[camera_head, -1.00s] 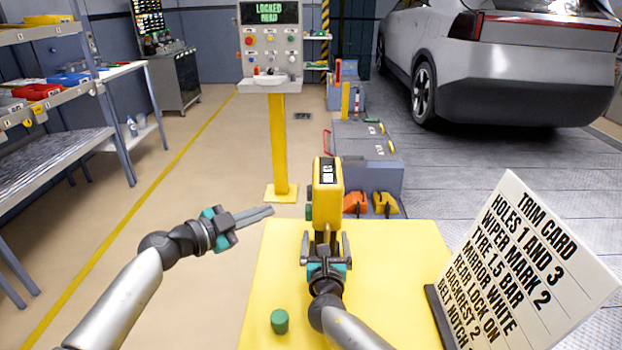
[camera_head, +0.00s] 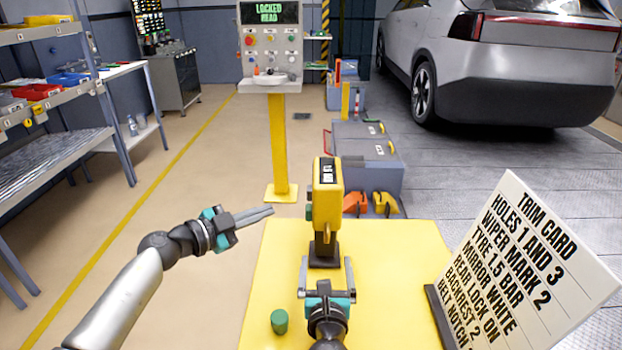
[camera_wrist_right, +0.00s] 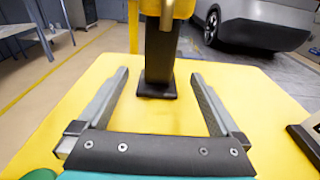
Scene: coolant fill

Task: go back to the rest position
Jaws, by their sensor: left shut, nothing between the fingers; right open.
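My right gripper (camera_head: 326,277) is open and empty above the yellow table, on the near side of a yellow device (camera_head: 328,195) on a dark stand. In the right wrist view the open fingers (camera_wrist_right: 163,95) point at the black post (camera_wrist_right: 160,60) of that device, with clear table between them. My left gripper (camera_head: 270,213) is shut and empty, over the floor just left of the table.
The yellow table (camera_head: 390,290) carries a green cylinder (camera_head: 279,321) near its front and a trim card (camera_head: 525,265) at the right. A control pedestal (camera_head: 280,140) reading "LOCKED READ" stands behind. A shelf (camera_head: 60,160) is at the left, a car (camera_head: 510,70) at the right.

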